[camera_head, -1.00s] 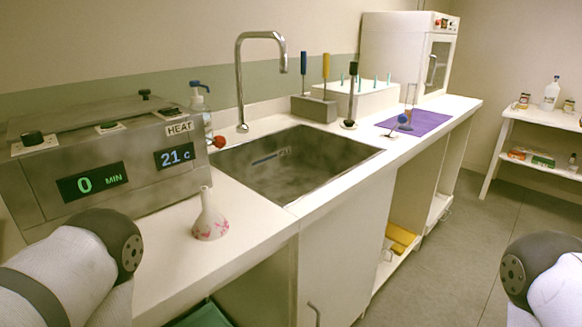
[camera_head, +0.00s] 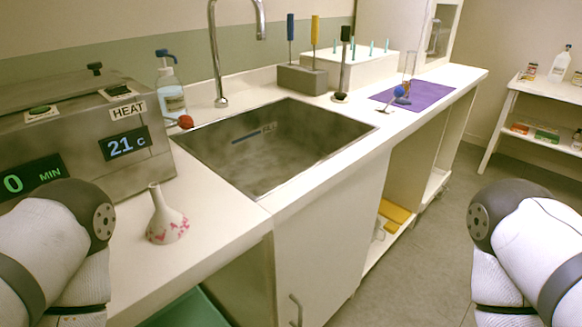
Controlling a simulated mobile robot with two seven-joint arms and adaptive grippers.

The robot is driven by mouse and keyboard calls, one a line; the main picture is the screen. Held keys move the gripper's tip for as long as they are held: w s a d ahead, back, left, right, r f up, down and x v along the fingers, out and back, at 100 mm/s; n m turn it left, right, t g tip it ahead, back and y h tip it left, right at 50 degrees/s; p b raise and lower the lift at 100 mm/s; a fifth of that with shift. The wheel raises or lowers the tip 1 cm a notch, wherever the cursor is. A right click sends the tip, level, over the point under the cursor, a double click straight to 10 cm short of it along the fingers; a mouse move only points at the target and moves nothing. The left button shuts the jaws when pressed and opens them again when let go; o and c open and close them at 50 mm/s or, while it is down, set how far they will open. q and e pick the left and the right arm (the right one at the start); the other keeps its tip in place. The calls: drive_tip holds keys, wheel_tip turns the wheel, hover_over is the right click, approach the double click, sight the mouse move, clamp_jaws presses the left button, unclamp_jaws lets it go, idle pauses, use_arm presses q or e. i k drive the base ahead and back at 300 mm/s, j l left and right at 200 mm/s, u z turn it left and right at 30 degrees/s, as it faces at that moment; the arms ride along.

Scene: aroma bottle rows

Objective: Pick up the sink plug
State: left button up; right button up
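I cannot pick out the sink plug with certainty. A small dark round piece with a pale rim (camera_head: 340,97) sits on the counter at the sink's back right corner, at the foot of a black-handled rod (camera_head: 346,55); it may be the plug. The metal sink (camera_head: 262,150) looks empty, with a dark slot on its far wall. A red ball-like thing (camera_head: 186,122) lies at its back left corner. Only my arm links show, at lower left and lower right. Neither gripper is in view.
A heater box (camera_head: 150,165) and a pink-marked white flask (camera_head: 165,220) stand left of the sink. A tall faucet (camera_head: 216,60) rises behind it. A grey block (camera_head: 302,79) holds blue and yellow handles. A purple mat (camera_head: 428,95) lies to the right.

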sight(340, 96)
drive_tip(key=i+l+u, duration=0.1)
drive_tip(key=l+u, duration=0.3)
drive_tip(key=l, duration=0.3)
drive_tip(key=l+u, duration=0.4)
drive_tip(key=l, duration=0.3)
drive_tip(key=l+u, duration=0.4)
drive_tip(key=l, duration=0.3)
drive_tip(key=k, duration=0.05)
